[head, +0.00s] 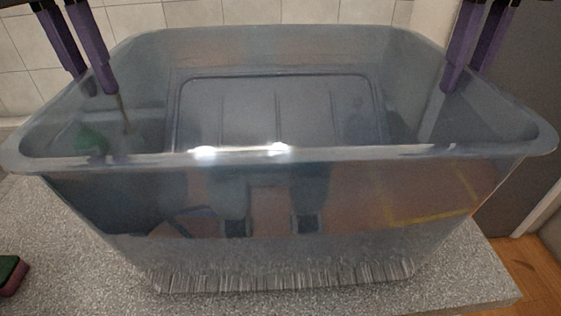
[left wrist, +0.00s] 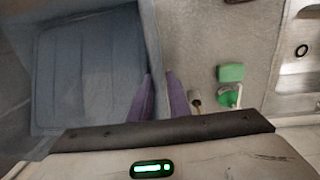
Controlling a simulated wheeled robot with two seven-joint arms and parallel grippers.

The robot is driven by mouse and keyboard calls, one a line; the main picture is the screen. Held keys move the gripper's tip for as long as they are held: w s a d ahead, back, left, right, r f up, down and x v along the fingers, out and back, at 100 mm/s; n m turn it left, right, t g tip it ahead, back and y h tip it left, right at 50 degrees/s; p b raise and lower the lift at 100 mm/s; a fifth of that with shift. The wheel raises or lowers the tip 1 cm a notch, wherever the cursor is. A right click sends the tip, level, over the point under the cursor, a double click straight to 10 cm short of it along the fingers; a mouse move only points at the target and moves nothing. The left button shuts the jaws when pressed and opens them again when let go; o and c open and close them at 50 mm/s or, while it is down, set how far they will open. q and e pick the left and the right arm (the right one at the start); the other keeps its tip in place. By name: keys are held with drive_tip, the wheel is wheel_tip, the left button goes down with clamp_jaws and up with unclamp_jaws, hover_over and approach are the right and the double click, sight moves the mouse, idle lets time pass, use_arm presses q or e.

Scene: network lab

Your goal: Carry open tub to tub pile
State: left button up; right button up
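The open tub (head: 300,155) is a large, see-through grey-blue plastic box with a wide rim. It stands upright on the speckled grey counter and fills most of the head view. In the left wrist view its floor and wall (left wrist: 85,75) show at the left. My left gripper (head: 92,86) has one purple finger inside and one outside the tub's left wall, with the rim filling the gap between them (left wrist: 159,90). My right gripper (head: 463,80) straddles the right wall's rim in the same way. Both look shut on the rim. No tub pile is visible.
A green and dark red sponge (head: 10,274) lies on the counter (head: 60,240) at the left. Beyond the tub's left wall, a green object (left wrist: 231,73) and a green-and-white item (left wrist: 230,97) stand near a metal sink (left wrist: 300,60). A tiled wall (head: 250,12) is behind.

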use_arm(q)
clamp_jaws()
use_arm(e)
clamp_jaws()
use_arm(q)
drive_tip(key=shift+w+r, duration=0.1)
drive_tip(key=shift+r, duration=0.15)
use_arm(e)
drive_tip(key=shift+w+r, duration=0.1)
drive_tip(key=shift+r, duration=0.2)
idle(0.5)
